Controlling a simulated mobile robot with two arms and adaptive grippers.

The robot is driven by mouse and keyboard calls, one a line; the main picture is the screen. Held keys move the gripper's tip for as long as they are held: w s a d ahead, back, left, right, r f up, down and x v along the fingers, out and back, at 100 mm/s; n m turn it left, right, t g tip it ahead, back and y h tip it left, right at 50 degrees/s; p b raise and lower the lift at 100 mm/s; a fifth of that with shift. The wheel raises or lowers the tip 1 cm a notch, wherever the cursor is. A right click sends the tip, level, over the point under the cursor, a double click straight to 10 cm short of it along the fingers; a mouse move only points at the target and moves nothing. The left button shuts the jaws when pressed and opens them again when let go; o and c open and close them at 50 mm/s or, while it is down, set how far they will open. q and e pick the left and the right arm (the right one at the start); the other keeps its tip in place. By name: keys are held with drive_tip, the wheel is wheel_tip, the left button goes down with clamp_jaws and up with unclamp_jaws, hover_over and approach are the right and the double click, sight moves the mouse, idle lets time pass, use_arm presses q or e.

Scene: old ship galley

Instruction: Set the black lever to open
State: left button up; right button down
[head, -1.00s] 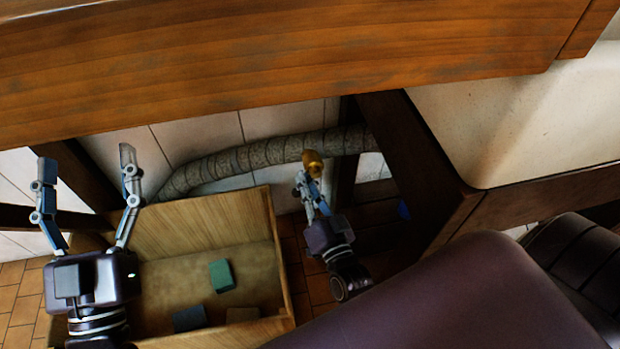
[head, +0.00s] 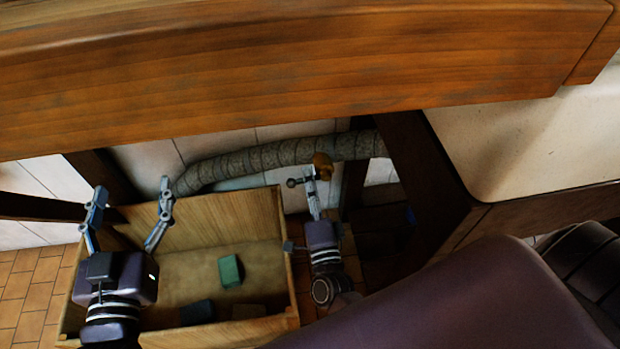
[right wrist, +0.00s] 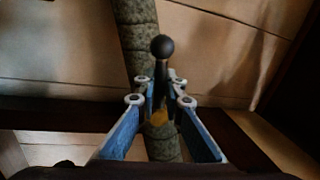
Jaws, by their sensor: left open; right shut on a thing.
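The black lever (right wrist: 162,50) ends in a round ball knob and stands between my right gripper's fingers in the right wrist view. In the head view its knob (head: 292,183) shows just left of the right gripper (head: 310,182). My right gripper (right wrist: 161,92) is shut on the lever below the knob. The brass valve body (head: 322,165) is beside the fingertips, in front of the pipe; part of it shows yellow between the fingers in the right wrist view (right wrist: 158,118). My left gripper (head: 133,192) is open and empty over the wooden crate.
A wooden crate (head: 287,262) holds a green block (head: 230,271) and darker blocks. A mottled pipe (head: 245,163) runs along the tiled wall. A thick wooden beam (head: 300,75) crosses above, and a dark post (head: 420,170) stands right of the valve.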

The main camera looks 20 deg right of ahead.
use_arm(q)
drive_tip(key=shift+f, duration=0.35)
use_arm(e)
drive_tip(key=shift+r+m, duration=0.15)
drive_tip(key=shift+m, duration=0.45)
drive_tip(key=c, duration=2)
unclamp_jaws()
use_arm(q)
drive_tip(key=shift+a, duration=0.1)
use_arm(e)
drive_tip(key=v, duration=1.2)
